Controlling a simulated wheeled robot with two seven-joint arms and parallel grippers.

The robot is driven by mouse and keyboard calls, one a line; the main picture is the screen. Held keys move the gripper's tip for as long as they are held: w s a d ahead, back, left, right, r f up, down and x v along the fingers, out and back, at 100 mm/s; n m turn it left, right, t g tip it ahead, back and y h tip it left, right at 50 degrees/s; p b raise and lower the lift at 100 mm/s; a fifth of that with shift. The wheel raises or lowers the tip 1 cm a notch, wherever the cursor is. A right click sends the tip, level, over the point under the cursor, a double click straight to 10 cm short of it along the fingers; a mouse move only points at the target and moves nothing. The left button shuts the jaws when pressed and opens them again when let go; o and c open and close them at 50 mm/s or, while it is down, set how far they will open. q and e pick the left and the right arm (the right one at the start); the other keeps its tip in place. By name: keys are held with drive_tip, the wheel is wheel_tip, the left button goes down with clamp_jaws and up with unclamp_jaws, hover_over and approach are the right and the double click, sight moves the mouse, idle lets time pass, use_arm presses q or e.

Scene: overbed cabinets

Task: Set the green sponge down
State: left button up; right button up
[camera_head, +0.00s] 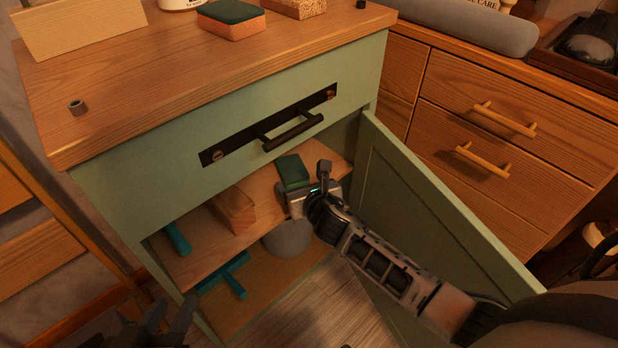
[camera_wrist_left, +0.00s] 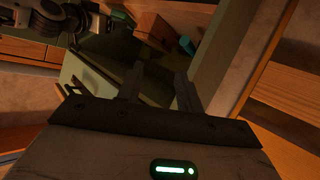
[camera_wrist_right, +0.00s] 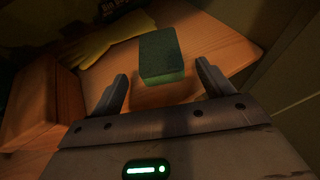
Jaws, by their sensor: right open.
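The green sponge (camera_head: 293,172) lies on the upper shelf (camera_head: 262,187) inside the open green cabinet. In the right wrist view the sponge (camera_wrist_right: 161,54) rests on the wooden shelf just ahead of my right gripper. My right gripper (camera_head: 308,190) is inside the cabinet opening. Its two fingers (camera_wrist_right: 165,82) are spread and empty, with a gap to the sponge. My left gripper (camera_head: 150,328) is low at the left, outside the cabinet. Its fingers (camera_wrist_left: 158,82) are apart with nothing between them.
A brown block (camera_head: 234,209) stands left of the sponge, and a yellow glove (camera_wrist_right: 100,42) lies behind it. The open cabinet door (camera_head: 420,205) borders my right arm. A grey rounded object (camera_head: 288,238) and a teal tool (camera_head: 232,280) are below.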

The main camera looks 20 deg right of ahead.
use_arm(q)
drive_tip(key=shift+s+a+f+g+y+p, duration=0.1)
drive_tip(key=shift+a+f+g+y+p, duration=0.15)
drive_tip(key=shift+f+g+p, duration=0.3)
drive_tip(key=shift+s+a+f+g+y+p, duration=0.1)
drive_tip(key=shift+a+f+g+y+p, duration=0.2)
drive_tip(key=shift+f+p, duration=0.35)
use_arm(e)
drive_tip(key=v, duration=0.5)
drive_tip(key=shift+s+r, duration=0.1)
drive_tip(key=shift+s, duration=0.1)
use_arm(q)
drive_tip(key=shift+r, duration=0.1)
